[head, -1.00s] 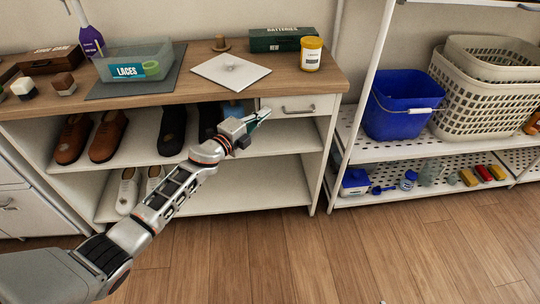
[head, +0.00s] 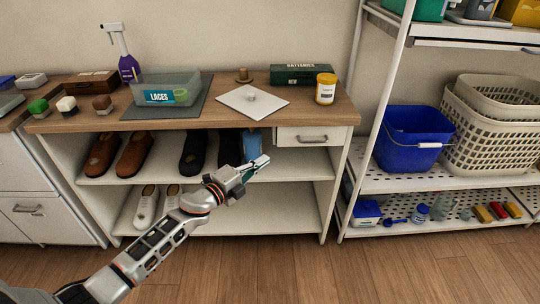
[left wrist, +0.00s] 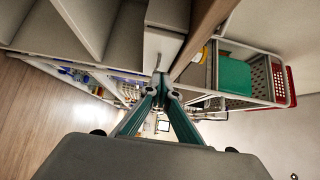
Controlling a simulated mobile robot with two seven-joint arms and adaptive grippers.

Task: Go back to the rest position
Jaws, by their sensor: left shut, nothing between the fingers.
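My left gripper (head: 257,166) is in front of the shoe cabinet, before the upper shelf opening and just below and left of the white drawer (head: 302,136). Its fingers are shut and empty. In the left wrist view the gripper's teal fingers (left wrist: 159,100) meet at their tips, with the cabinet's drawer and panels above them. My left arm reaches up from the lower left of the head view. My right gripper is in neither view.
The cabinet top (head: 215,125) holds a LACES bin (head: 165,90), a white board (head: 252,100), a yellow-lidded jar (head: 325,89) and a batteries box (head: 301,74). Shoes stand on its shelves. A metal rack with a blue bucket (head: 412,139) and baskets stands right. The wooden floor in front is clear.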

